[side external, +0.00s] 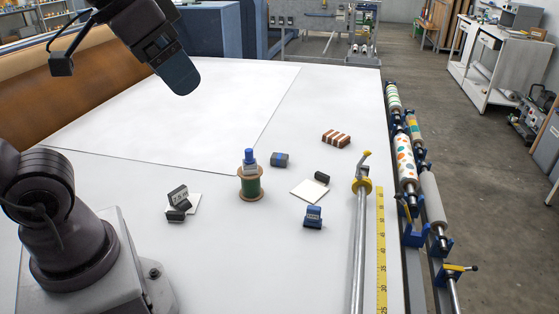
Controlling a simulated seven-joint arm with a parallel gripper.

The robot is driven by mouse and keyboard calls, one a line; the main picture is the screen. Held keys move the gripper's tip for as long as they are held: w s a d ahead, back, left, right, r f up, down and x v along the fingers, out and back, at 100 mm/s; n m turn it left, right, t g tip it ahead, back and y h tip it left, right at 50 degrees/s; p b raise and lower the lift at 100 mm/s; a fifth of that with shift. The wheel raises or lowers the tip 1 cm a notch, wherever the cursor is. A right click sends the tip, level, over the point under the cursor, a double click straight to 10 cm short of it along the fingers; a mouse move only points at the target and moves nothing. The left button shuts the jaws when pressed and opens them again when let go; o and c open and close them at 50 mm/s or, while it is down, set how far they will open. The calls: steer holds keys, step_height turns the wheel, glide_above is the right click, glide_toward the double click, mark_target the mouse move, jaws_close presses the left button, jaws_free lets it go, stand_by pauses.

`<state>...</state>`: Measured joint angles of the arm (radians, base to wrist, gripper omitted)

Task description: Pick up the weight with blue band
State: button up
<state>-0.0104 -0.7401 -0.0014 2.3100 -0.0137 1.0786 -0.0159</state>
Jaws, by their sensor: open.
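The weight with blue band (280,159) is a small dark block with a blue stripe around its middle. It lies on the white table, right of the green spool and left of the striped block, with nothing on top of it. My gripper (180,85) is open at the upper left, raised above the white sheet and well apart from the weight. Its fingers are hard to make out from this side, and I see nothing held in it.
A green spool (250,184) bears a blue-topped object. A striped block (336,139), small dark block (321,177), white card (308,191), blue labelled object (313,217) and dark labelled object (177,202) lie around. A metal bar (358,250) and patterned rollers (404,160) bound the right.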

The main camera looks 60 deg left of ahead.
steer(key=w+a+r+n+t+h, duration=0.1)
steer(key=w+a+n+h, duration=0.1)
steer(key=w+a+n, duration=0.55)
steer(key=w+a+r+n+h, duration=0.1)
steer(key=w+a+n+h, duration=0.3)
steer(key=w+n, duration=0.7)
steer(key=w+a+f+n+t+y, duration=0.1)
steer(key=a+n+t, duration=0.2)
steer(key=a+n, duration=0.55)
steer(key=w+a+f+n+t, duration=0.2)
steer(key=a+n+t, duration=0.15)
steer(key=a, duration=0.95)
glide_toward(279, 156)
steer(key=w, duration=0.1)
steer(key=w+d+f, duration=0.1)
steer(key=shift+w+d+n+g, duration=0.1)
steer(key=shift+w+n+g, duration=0.15)
steer(key=shift+w+g, duration=0.1)
steer(key=shift+x, duration=3.1)
steer(key=shift+w+r, duration=0.1)
steer(key=shift+w, duration=0.05)
steer(key=c, duration=1.6)
